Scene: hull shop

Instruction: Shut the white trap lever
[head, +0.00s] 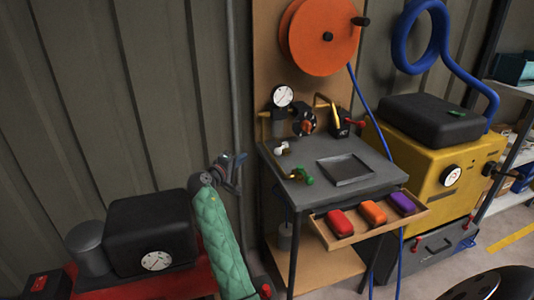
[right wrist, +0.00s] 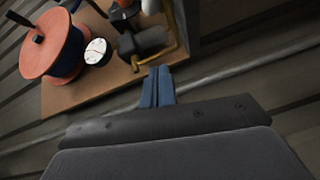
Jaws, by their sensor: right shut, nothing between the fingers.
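The white trap lever (head: 281,149) is a small white-handled fitting at the left rear of the grey bench top (head: 330,155). A similar fitting with a green handle (head: 303,175) is in front of it. My right gripper (head: 240,160), at the end of a green quilted arm sleeve, is left of the bench and apart from the white lever. Its blue fingers are closed together and empty in the right wrist view (right wrist: 157,85). I cannot make out the white lever clearly in the right wrist view. My left gripper is not in view.
A gauge (head: 283,96), an orange reel (head: 318,37) and a red-handled fitting (head: 355,124) are behind the bench top. An open drawer (head: 371,231) holds red, orange and purple blocks. A yellow machine (head: 480,152) stands right. A grey pipe (head: 236,80) runs up the wall.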

